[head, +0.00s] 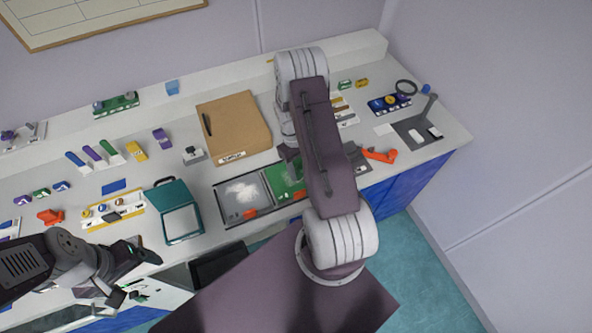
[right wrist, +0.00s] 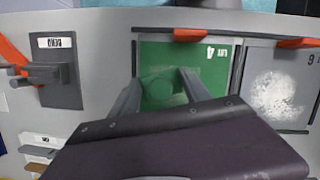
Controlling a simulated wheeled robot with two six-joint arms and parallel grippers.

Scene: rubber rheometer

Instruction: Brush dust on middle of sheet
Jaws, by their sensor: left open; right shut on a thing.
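The green sheet labelled "LOT 4" (right wrist: 215,70) lies flat on the counter, and it also shows in the head view (head: 278,178). Beside it, a grey sheet (head: 229,207) carries a white powder patch (head: 242,191), which shows in the right wrist view (right wrist: 274,92). My right gripper (right wrist: 163,82) is over the green sheet, its fingers apart around a thing. That thing is hard to make out; a faint rounded greenish shape shows between the fingers. In the head view my right arm covers part of the green sheet. My left gripper (head: 146,256) is open and empty at the counter's front left.
Orange clips (right wrist: 188,35) sit at the sheets' edges. A teal case (head: 176,197) stands left of the sheets, with a cardboard box (head: 235,128) behind. A dark stand labelled "BEND" (right wrist: 62,80) with an orange-handled tool (head: 379,155) is on the right.

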